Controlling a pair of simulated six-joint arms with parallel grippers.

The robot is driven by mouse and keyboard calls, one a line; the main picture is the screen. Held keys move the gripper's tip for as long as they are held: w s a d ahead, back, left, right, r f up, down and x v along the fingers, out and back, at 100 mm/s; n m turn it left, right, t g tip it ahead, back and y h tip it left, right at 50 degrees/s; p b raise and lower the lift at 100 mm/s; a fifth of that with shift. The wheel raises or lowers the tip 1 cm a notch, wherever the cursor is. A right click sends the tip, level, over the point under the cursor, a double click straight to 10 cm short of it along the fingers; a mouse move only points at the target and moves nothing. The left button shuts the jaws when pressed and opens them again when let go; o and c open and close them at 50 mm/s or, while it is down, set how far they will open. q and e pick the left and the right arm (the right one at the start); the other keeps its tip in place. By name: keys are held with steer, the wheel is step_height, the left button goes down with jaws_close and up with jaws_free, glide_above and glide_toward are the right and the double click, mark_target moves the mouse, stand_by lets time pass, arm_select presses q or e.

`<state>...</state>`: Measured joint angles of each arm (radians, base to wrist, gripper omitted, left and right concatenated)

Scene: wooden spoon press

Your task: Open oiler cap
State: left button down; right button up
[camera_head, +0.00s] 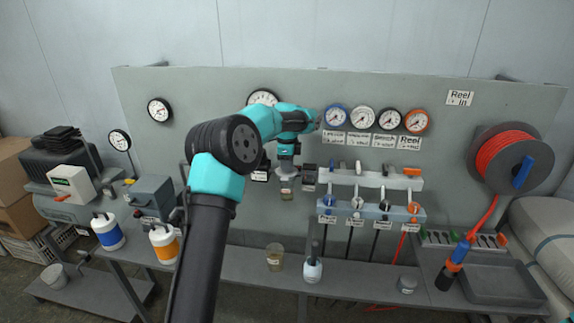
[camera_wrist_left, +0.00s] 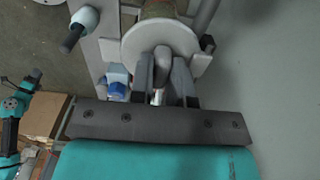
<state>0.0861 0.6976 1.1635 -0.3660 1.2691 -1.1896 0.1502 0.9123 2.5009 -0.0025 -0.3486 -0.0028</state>
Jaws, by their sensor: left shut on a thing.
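The oiler (camera_head: 287,189) is a small cup-like unit with a label, mounted in front of the grey panel below my left gripper. My left gripper (camera_head: 287,165) points down onto its top. In the left wrist view, a pale round disc, the oiler cap (camera_wrist_left: 150,38), sits just beyond my fingers. My left fingers (camera_wrist_left: 161,78) are shut on a light metal knob in front of the disc. Part of a brownish cylinder (camera_wrist_left: 160,8) shows behind the disc. The cap is mostly hidden in the head view. My right gripper is not in view.
Gauges (camera_head: 362,118) and a row of valves (camera_head: 371,210) are right of the oiler. A jar with amber liquid (camera_head: 274,258) and a white bottle (camera_head: 312,270) stand on the shelf below. Blue-banded (camera_head: 107,232) and orange-banded (camera_head: 164,245) containers stand left. A hose reel (camera_head: 510,158) is far right.

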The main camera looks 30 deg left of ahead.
arm_select(q)
steer(key=shift+w+r, duration=0.1)
steer(key=shift+w, duration=0.05)
stand_by(0.3)
steer(key=shift+w+a+r+g+h, duration=0.15)
steer(key=shift+w+r+g+h, duration=0.1)
steer(key=shift+g, duration=0.45)
steer(key=shift+w+a+r+g+h, duration=0.1)
steer(key=shift+w+r+g+h, duration=0.15)
steer(key=shift+g, duration=0.45)
steer(key=shift+w+g, duration=0.1)
steer(key=shift+g, duration=0.2)
steer(key=shift+r+g+h, duration=0.1)
steer(key=shift+g+h, duration=0.2)
steer(key=c, duration=1.1)
jaws_free()
steer(key=shift+r, duration=0.15)
